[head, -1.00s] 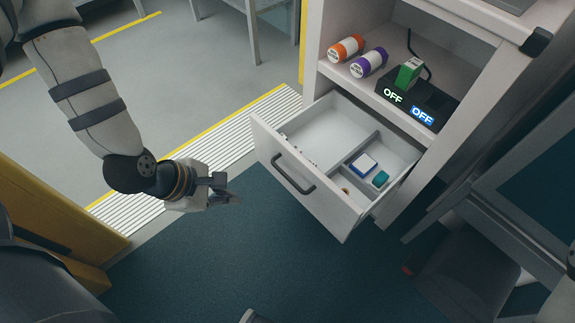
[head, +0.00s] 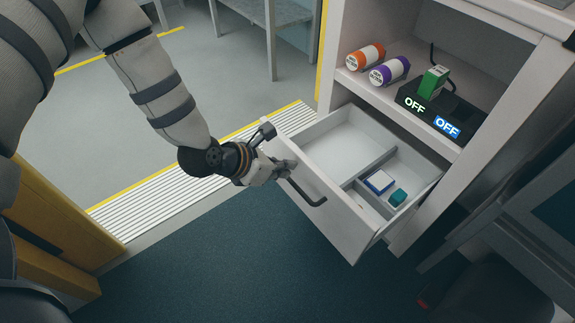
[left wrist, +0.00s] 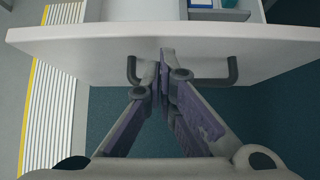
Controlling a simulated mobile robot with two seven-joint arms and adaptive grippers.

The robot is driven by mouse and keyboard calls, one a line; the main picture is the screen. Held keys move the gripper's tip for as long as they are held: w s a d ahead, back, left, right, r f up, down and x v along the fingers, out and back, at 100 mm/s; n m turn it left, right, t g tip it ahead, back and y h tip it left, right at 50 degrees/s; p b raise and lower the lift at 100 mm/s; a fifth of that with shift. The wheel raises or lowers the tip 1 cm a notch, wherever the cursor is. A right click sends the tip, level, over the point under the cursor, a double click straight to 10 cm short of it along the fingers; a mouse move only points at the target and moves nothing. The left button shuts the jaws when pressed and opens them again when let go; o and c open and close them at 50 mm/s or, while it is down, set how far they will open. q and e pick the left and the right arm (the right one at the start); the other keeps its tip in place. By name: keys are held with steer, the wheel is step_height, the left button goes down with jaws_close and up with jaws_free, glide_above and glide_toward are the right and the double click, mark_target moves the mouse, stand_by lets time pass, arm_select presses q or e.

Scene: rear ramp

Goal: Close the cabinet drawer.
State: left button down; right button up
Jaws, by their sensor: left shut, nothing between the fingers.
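The white cabinet drawer (head: 322,217) stands pulled out of the cabinet (head: 420,190), with a dark bar handle (head: 307,194) on its front. My left gripper (head: 288,166) is shut and empty, at the upper left part of the drawer front beside the handle. In the left wrist view the shut fingertips (left wrist: 165,55) are at the drawer front (left wrist: 100,52), between the two ends of the handle (left wrist: 232,72). I cannot tell for sure whether they touch it. My right gripper is not in view.
A blue-and-white box (head: 379,182) and a teal item (head: 398,197) lie in the drawer. On the shelf above are an orange bottle (head: 366,57), a purple bottle (head: 390,71) and a black unit (head: 440,112) with two OFF signs. The dark floor (head: 220,260) before the drawer is clear.

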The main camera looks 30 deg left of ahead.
arm_select(q)
steer(key=shift+w+d, duration=0.2)
steer(key=shift+w, duration=0.3)
steer(key=w+d+b, duration=0.2)
steer(key=w+d, duration=0.2)
steer(key=w, duration=0.6)
steer(key=w+d+b, duration=0.3)
steer(key=w, duration=0.8)
steer(key=shift+d, duration=0.4)
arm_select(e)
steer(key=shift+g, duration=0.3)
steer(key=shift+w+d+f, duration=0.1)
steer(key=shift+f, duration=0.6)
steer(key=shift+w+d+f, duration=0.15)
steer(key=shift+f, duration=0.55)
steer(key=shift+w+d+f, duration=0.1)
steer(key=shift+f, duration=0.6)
arm_select(q)
steer(key=shift+a, duration=0.1)
